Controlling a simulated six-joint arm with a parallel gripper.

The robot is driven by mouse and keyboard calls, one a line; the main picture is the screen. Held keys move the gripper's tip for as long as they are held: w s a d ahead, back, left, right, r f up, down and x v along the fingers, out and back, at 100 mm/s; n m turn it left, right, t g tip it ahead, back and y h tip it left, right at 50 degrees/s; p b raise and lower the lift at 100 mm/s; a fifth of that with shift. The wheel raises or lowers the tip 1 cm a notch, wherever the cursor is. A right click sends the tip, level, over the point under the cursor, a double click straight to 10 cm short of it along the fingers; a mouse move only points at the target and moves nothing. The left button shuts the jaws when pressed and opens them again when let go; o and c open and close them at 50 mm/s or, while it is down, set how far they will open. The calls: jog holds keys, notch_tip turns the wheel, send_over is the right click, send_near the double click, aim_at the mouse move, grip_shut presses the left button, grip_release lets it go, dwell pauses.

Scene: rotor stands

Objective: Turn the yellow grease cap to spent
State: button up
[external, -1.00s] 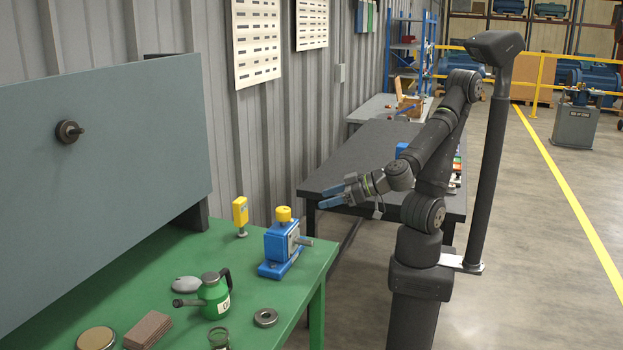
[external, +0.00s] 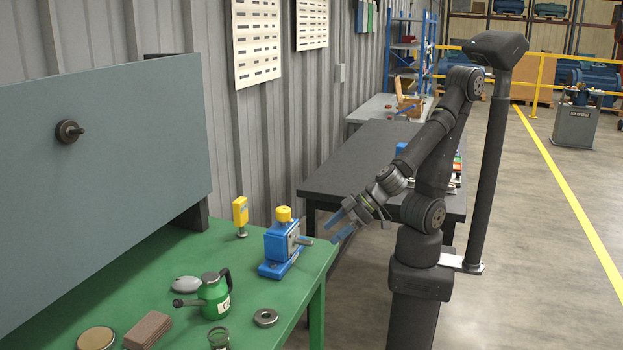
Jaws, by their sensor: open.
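The yellow grease cap (external: 284,214) sits on top of a blue bearing block (external: 275,250) near the right end of the green bench. A metal shaft (external: 304,241) sticks out of the block's right side. My gripper (external: 338,229) is open and empty, with blue fingers pointing left and down. It is to the right of the block, near the shaft's end, and apart from the cap. Any marking on the cap is too small to read.
A yellow device (external: 240,213) stands just left of the block. On the green bench (external: 240,275) are a green oil can (external: 214,295), a grey rounded thing (external: 186,284), a metal ring (external: 266,317) and a brown stack (external: 148,330). A grey panel (external: 90,180) rises behind. A dark table (external: 370,155) stands beyond.

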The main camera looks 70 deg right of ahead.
jog(key=shift+s+a+f+n+g+y, duration=0.1)
jog(key=shift+a+f+n+g+y, duration=0.25)
jog(key=shift+a+f+g+y, duration=0.25)
jog(key=shift+a+f+n+g+y, duration=0.3)
jog(key=shift+a+n+y, duration=0.1)
jog(key=shift+a, duration=0.25)
jog(key=w+a+r+n+g+y, duration=0.1)
jog(key=w+r+n+g+y, duration=0.2)
jog(key=w, duration=0.6)
jog(key=w+a+r+n+g+y, duration=0.15)
jog(key=w+r+n+y, duration=0.25)
jog(key=w, duration=0.5)
jog(key=n+g+y, duration=0.3)
jog(key=n+g, duration=0.3)
jog(key=g, duration=0.1)
send_near(282, 217)
jog(key=x, duration=0.9)
jog(key=shift+s+a, duration=0.1)
jog(key=shift+a, duration=0.15)
